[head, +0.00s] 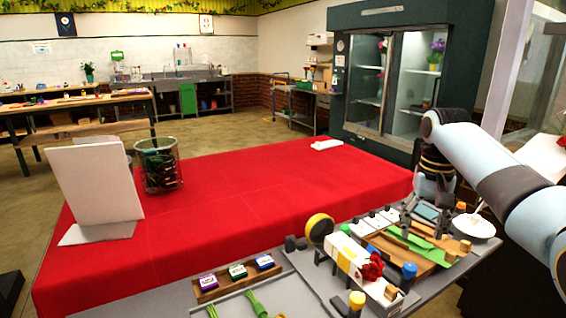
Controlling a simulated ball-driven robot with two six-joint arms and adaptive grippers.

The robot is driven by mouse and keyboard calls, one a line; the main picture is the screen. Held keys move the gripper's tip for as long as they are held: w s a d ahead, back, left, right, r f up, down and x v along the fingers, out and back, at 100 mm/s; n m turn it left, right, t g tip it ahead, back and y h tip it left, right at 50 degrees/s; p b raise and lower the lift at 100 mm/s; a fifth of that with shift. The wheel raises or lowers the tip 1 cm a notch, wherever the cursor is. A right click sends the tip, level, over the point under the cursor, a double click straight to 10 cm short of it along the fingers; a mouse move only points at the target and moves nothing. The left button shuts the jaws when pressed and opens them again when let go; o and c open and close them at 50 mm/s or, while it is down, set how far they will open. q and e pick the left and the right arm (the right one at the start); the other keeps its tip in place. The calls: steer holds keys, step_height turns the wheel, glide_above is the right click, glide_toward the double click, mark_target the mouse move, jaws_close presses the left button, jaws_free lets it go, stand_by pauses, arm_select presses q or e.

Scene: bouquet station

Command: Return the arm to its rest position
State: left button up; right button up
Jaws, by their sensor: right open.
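My right arm comes in from the right edge. Its gripper (425,218) is open, pointing down above the crowded work area at the front right, over a wooden board (405,248) with green pieces on it. I see nothing held between its fingers. Whether the fingertips touch anything below is too small to tell. My left gripper is not in view.
A red-covered table (250,205) fills the middle, mostly clear. It bears a white upright panel (97,185) and a clear bin (158,168). Near the gripper are a white bowl (474,226) and a red flower (373,267). A glass-door cabinet (345,100) stands behind.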

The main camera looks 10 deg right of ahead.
steer(key=s+a+f+n+t, duration=0.15)
steer(key=s+f, duration=0.25)
steer(key=s, duration=0.4)
steer(key=s+a+f+n, duration=0.1)
steer(key=s+a+f, duration=0.1)
steer(key=s+f, duration=0.35)
steer(key=s+a+r+n+t, duration=0.1)
steer(key=s+a+r, duration=0.15)
steer(key=s, duration=0.45)
steer(key=s+a+r+n, duration=0.1)
steer(key=s+r, duration=0.2)
steer(key=s, duration=0.4)
steer(key=s+a+r+n+t, duration=0.1)
steer(key=s+r, duration=0.2)
steer(key=s, duration=0.4)
step_height(320, 180, down, 33)
steer(key=d+g+b, duration=0.1)
steer(key=d+b, duration=0.1)
steer(key=b, duration=0.6)
steer(key=s+f+g+b, duration=0.1)
steer(key=s+f+b, duration=0.2)
steer(key=s+f, duration=0.7)
steer(key=s+d+f+b, duration=0.1)
steer(key=s+f+b, duration=0.3)
steer(key=s+f, duration=0.6)
step_height(320, 180, down, 6)
steer(key=shift+s+d+r+m+g+h, duration=0.15)
steer(key=shift+s+d+m+g+h, duration=0.1)
steer(key=shift+m+g+h, duration=0.1)
